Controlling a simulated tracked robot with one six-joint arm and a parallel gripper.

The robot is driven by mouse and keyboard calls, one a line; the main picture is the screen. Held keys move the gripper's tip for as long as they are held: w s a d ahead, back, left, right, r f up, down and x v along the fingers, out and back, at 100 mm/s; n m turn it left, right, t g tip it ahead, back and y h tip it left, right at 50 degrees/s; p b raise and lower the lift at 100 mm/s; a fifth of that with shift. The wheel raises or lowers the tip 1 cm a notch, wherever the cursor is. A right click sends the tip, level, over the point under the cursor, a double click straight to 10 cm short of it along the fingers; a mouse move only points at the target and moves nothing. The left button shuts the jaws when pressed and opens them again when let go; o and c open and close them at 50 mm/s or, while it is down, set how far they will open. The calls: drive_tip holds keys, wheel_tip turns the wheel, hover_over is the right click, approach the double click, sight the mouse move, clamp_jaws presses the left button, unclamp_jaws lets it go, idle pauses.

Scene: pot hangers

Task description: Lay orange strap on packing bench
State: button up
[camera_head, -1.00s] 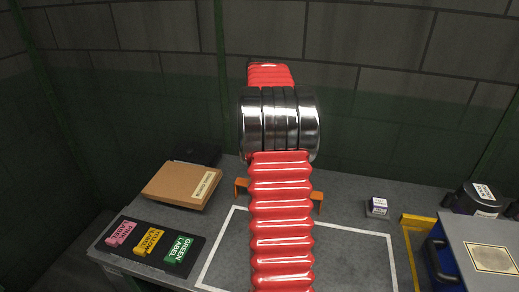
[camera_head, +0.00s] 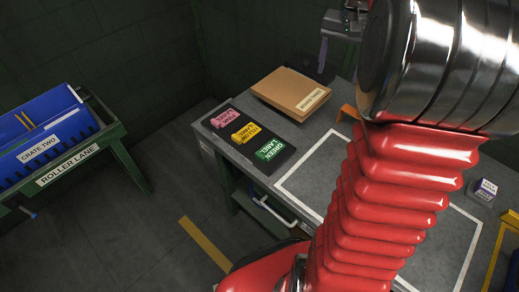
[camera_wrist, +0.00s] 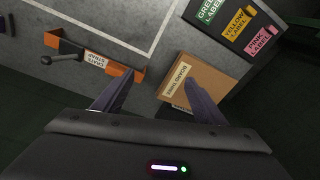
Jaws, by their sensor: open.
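The packing bench (camera_head: 305,180) is grey with a white outlined rectangle and stands right of centre in the head view. An orange piece (camera_wrist: 120,75) lies on it in the wrist view, with orange ends, a white label between them and a dark hooked part at one end. It shows partly in the head view (camera_head: 349,110), behind my arm. My gripper (camera_wrist: 158,77) is open above the bench's back edge, near a cardboard box (camera_wrist: 208,83). Nothing shows held between its fingers.
Pink (camera_head: 223,117), yellow (camera_head: 244,133) and green (camera_head: 269,149) labelled blocks sit on a black mat at the bench's left. A small white box (camera_head: 485,190) is at right. A blue crate (camera_head: 40,130) rests on the roller lane (camera_head: 75,172).

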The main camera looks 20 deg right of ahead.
drive_tip(key=s+a+n+t, duration=0.1)
drive_tip(key=s+a+n, duration=0.2)
drive_tip(key=a, duration=0.7)
drive_tip(key=s+a+f+n+t, duration=0.1)
drive_tip(key=s+a+n, duration=0.2)
drive_tip(key=s+a, duration=0.4)
drive_tip(key=s+a+f+n+t+y, duration=0.1)
drive_tip(key=s+a, duration=0.4)
drive_tip(key=a, duration=0.8)
drive_tip(key=n+t, duration=0.1)
drive_tip(key=n, duration=0.1)
drive_tip(key=shift+s+a+f+n, duration=0.15)
drive_tip(key=shift+s+f+n, duration=0.1)
drive_tip(key=shift+s+n, duration=0.1)
